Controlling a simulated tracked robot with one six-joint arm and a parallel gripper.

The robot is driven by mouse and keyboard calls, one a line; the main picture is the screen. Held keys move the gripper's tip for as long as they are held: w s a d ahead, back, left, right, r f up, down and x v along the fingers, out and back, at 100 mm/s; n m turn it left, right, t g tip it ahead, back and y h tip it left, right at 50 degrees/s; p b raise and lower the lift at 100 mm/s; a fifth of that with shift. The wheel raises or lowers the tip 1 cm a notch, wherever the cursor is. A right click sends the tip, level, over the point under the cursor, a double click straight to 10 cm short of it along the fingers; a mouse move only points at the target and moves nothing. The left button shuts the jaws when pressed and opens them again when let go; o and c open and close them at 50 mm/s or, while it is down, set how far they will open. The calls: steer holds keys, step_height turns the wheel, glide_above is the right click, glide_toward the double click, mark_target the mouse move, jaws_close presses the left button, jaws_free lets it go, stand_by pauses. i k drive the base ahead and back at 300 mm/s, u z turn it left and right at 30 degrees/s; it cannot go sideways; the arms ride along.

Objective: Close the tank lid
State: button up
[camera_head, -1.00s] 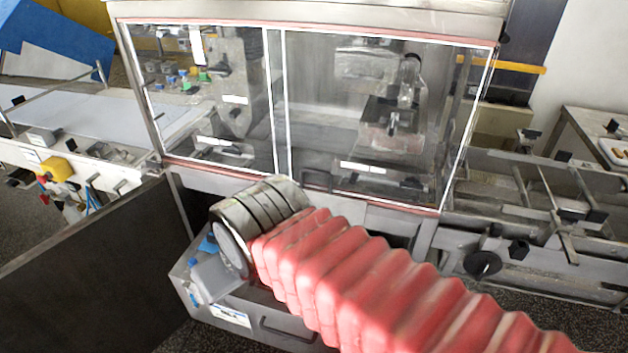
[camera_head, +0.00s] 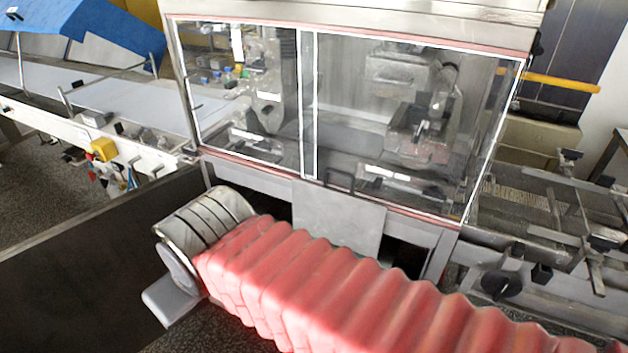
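A flat grey panel (camera_head: 340,222), which looks like the tank lid, stands raised against the front of the machine, below the windows. A dark handle (camera_head: 340,181) shows near its top edge. Its lower edge is hidden behind my red-sleeved arm. The tank body is also hidden behind my arm. My gripper (camera_head: 168,302) is at the lower left, over the floor, to the left of the panel and apart from it. Only one grey block of it shows beyond the wrist; its fingers are not clear.
The windowed machine housing (camera_head: 310,95) fills the middle. A conveyor (camera_head: 110,98) with a yellow switch box (camera_head: 103,150) is at the left. A dark panel (camera_head: 90,240) lies at the lower left. A frame with knobs (camera_head: 560,230) is at the right.

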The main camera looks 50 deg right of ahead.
mark_target(356, 224)
steer(key=u, duration=1.3)
steer(key=k, duration=0.35)
steer(key=z, duration=0.15)
